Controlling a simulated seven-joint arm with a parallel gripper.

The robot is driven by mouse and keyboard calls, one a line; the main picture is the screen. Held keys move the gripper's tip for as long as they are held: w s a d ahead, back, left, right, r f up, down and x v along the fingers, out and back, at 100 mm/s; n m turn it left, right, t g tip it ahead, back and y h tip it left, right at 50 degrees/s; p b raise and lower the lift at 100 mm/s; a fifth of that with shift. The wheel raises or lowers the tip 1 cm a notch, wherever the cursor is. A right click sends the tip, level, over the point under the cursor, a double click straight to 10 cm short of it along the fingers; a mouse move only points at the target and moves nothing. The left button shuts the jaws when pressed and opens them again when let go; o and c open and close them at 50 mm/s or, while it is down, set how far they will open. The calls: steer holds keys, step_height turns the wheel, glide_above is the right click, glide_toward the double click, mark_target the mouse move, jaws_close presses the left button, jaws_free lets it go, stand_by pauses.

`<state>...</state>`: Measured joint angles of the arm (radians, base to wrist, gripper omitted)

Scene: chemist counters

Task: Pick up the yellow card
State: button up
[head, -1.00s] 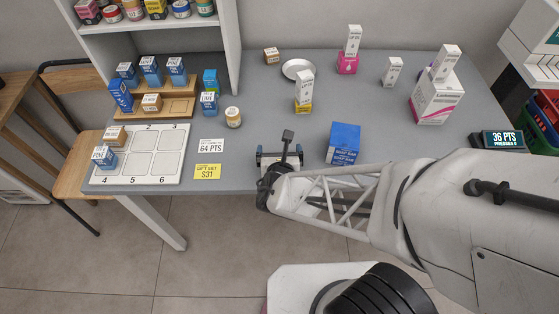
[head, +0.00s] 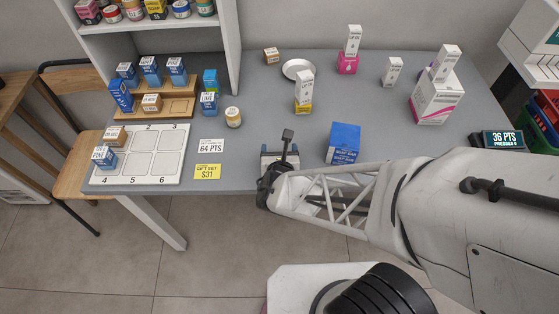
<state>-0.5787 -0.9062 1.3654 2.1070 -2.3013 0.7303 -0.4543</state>
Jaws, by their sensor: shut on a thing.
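The yellow card (head: 207,172) lies near the front edge of the grey counter and reads "GIFT SET $31". A white card (head: 211,146) reading "64 PTS" is just behind it. My gripper (head: 279,158) is over the front of the counter, to the right of the yellow card and apart from it. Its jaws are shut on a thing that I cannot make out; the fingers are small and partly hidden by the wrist.
A blue box (head: 344,143) stands close to the right of my gripper. A numbered white board (head: 186,150) lies to the left of the cards. A small jar (head: 233,117) and a yellow-based white box (head: 304,92) stand behind. Bare counter lies between card and gripper.

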steer(key=shift+r, duration=0.1)
steer(key=shift+r, duration=1.65)
steer(key=s+d, duration=0.2)
steer(key=s, duration=0.5)
steer(key=s+d+r, duration=0.1)
steer(key=s+d, duration=0.2)
steer(key=s, duration=0.5)
steer(key=shift+d+r, duration=0.25)
steer(key=shift+d, duration=0.1)
